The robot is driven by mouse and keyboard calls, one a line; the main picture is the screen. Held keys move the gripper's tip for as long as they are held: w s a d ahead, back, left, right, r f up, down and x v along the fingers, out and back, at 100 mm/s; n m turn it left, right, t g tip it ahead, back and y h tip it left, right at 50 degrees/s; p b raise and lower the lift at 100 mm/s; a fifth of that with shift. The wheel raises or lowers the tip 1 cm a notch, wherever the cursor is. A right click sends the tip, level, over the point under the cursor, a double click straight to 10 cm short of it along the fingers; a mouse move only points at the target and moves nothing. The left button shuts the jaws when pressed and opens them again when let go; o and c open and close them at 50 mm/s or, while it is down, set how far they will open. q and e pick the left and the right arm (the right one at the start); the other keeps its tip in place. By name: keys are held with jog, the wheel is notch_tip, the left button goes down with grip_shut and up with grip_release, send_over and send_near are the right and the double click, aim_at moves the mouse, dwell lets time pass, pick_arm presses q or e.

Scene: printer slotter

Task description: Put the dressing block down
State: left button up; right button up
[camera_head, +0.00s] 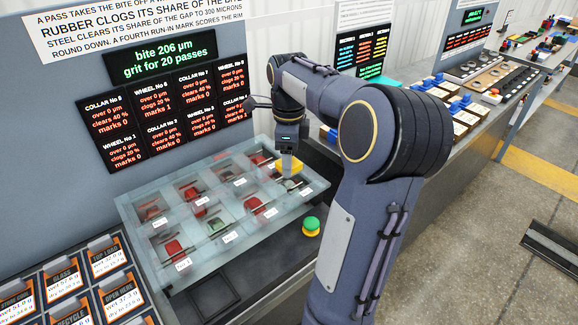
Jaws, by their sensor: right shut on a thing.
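My right gripper (289,158) reaches down over the far right part of the clear-covered tray (160,252). It is shut on a small block, taken to be the dressing block, which is mostly hidden by the fingers. A yellow piece (290,184) shows right below the fingers; I cannot tell whether it is the held block or a part of the tray. I cannot tell whether the block touches the surface below. My left gripper is not in view.
The tray has several labelled compartments with red and dark green pieces. A green button (311,224) on a yellow base stands at its front right. Red-lettered screens (165,110) stand behind. My arm hides part of the bench.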

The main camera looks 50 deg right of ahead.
jog(key=shift+w+d+f, duration=0.15)
jog(key=shift+d+f, duration=0.05)
jog(key=shift+f, duration=0.15)
jog(key=shift+w+d+f, duration=0.1)
jog(key=shift+d+f, duration=0.05)
jog(key=shift+f, duration=1.55)
jog(key=o, duration=1.2)
jog(key=shift+f, duration=0.15)
